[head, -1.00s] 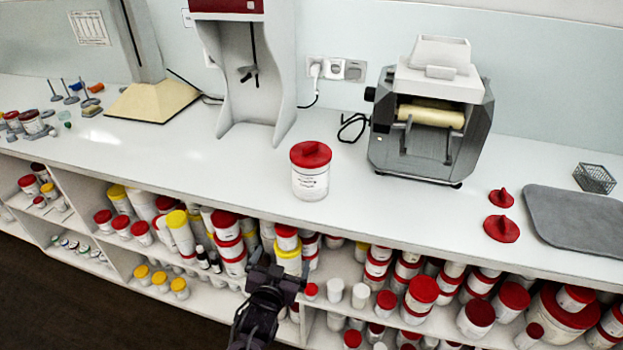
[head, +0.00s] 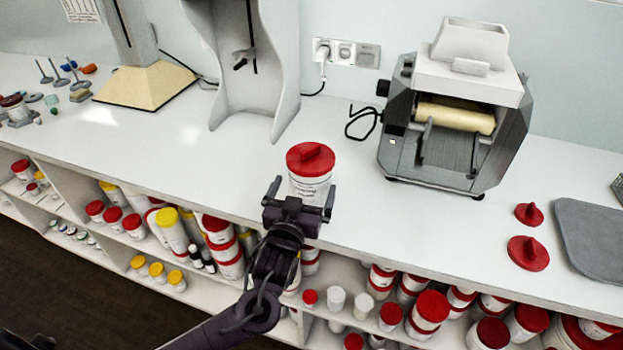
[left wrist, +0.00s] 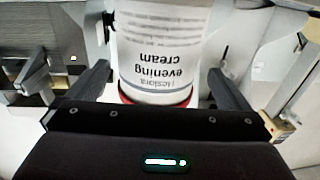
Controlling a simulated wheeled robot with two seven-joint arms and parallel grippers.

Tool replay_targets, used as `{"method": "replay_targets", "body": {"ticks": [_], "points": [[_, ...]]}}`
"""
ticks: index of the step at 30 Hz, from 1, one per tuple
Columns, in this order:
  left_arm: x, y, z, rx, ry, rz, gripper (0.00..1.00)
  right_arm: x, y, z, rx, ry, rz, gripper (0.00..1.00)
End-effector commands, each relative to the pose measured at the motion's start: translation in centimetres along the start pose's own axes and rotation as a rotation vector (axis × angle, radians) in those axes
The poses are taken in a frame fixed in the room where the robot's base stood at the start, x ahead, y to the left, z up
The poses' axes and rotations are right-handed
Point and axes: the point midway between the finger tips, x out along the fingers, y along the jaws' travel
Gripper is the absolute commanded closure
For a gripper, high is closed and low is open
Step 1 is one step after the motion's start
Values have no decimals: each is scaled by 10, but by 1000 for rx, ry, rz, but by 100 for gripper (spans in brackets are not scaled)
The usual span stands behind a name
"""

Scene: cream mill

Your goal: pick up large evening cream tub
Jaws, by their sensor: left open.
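The large evening cream tub (head: 310,173) stands upright on the white counter, white with a red knobbed lid. In the left wrist view the tub (left wrist: 160,45) appears upside down, with "evening cream" readable on its label. My left gripper (head: 303,192) is open at the near side of the tub, its fingers to either side of the tub in the picture. In the left wrist view the open fingers (left wrist: 160,85) show left and right of the tub, with gaps. The gripper hides the tub's lower part in the head view. My right gripper is not in view.
A roller mill (head: 455,130) stands on the counter to the right of the tub. A tall white stand (head: 250,75) is behind left. Two red lids (head: 528,253) and a grey mat (head: 595,240) lie at right. Shelves below hold many tubs.

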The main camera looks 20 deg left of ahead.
Motion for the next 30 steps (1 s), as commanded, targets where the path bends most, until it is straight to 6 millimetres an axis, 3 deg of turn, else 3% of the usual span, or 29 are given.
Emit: {"method": "replay_targets", "body": {"ticks": [5, 12, 20, 27, 30], "points": [[22, 1, 4, 3, 1, -1, 0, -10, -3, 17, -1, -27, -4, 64], [49, 2, 9, 1, 0, 0, 0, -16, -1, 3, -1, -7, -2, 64], [52, 2, 10, 0, -1, 1, 0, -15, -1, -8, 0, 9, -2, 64], [51, 2, 10, 0, -1, 1, 30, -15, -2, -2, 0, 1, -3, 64], [51, 2, 10, 0, 1, 1, 33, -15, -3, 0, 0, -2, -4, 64]]}}
